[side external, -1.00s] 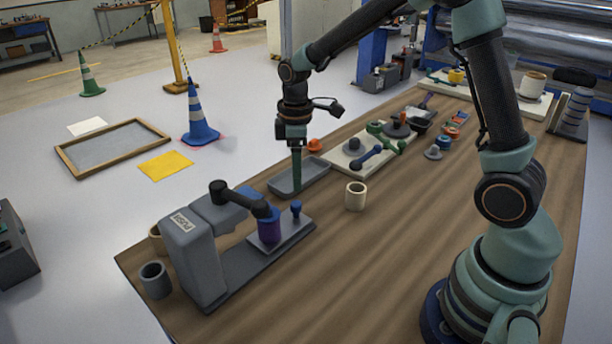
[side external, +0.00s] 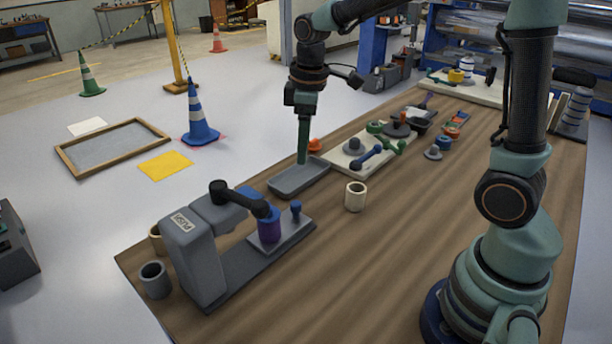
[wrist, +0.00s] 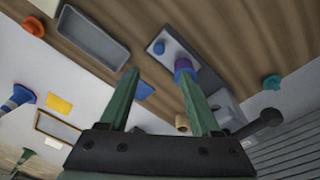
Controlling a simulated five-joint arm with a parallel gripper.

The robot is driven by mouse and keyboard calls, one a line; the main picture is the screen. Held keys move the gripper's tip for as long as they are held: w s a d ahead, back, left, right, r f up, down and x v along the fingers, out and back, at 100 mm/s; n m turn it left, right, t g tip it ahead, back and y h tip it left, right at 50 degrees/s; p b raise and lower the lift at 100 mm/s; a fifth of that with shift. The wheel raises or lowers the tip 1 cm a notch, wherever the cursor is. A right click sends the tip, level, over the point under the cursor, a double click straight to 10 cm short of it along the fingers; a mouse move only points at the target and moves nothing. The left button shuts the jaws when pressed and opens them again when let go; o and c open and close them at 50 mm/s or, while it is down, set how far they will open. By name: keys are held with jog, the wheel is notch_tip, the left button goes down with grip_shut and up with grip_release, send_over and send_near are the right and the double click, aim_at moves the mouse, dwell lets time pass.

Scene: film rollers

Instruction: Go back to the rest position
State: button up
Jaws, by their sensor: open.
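My gripper (side external: 303,160) hangs pointing down above the grey tray (side external: 299,187) in the side external view, its fingers seen edge-on. In the wrist view my gripper (wrist: 158,72) has its two green fingers spread apart with nothing between them. A purple cylinder (side external: 269,230) stands on the grey plate of the press-like machine (side external: 196,255), under its black arm. It also shows in the wrist view behind the tip of the right finger.
A cream cup (side external: 355,197) stands right of the tray. A pale board (side external: 349,162) with a blue dumbbell-shaped part (side external: 366,159) and other parts lies behind. An orange part (side external: 315,145) sits near the tray.

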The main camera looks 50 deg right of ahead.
jog(key=s+r+m+t, duration=0.4)
jog(key=s+m, duration=0.3)
jog(key=s, duration=0.4)
jog(key=shift+a+r, duration=0.45)
jog(key=shift+r, duration=0.15)
